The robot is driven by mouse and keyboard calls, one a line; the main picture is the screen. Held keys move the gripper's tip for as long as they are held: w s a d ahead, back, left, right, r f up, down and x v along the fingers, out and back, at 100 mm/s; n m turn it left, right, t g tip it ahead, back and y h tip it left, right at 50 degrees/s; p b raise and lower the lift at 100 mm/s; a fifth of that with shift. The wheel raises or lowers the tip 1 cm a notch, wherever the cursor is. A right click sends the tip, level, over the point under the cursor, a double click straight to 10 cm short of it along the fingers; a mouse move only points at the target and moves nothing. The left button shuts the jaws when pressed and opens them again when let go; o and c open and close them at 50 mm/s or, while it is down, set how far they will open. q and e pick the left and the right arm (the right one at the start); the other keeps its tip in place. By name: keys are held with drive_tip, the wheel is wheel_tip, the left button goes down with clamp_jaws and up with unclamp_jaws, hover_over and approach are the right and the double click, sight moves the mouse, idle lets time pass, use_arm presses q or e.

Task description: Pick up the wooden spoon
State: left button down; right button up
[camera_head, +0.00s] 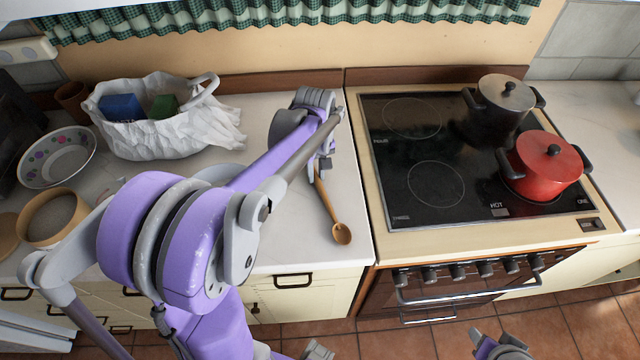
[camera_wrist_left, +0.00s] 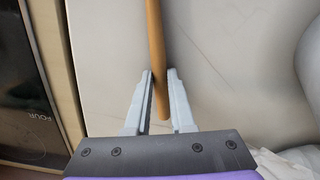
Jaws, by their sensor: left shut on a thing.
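The wooden spoon (camera_head: 330,208) is at the counter's right part, left of the stove, with its round bowl toward the front edge. I cannot tell if it is raised off the counter. My left gripper (camera_head: 322,168) is at the far end of the spoon's handle, partly hidden by my own arm. In the left wrist view the handle (camera_wrist_left: 154,40) runs between the two grey fingers of my left gripper (camera_wrist_left: 160,90), which are shut on it near its end. A grey part at the bottom edge (camera_head: 500,346) looks like my right gripper, mostly cut off.
The stove (camera_head: 436,215) stands to the right, with a red pot (camera_head: 540,168) and a dark pot (camera_head: 500,105) on it. A white bag (camera_head: 165,140) with boxes, a patterned bowl (camera_head: 57,158) and a wooden container (camera_head: 52,215) are at the left. The counter around the spoon is clear.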

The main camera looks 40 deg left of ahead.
use_arm(q)
drive_tip(key=shift+r, duration=0.15)
wheel_tip(320, 180, up, 10)
drive_tip(key=shift+p, duration=0.3)
drive_tip(key=c, duration=1.3)
unclamp_jaws()
clamp_jaws()
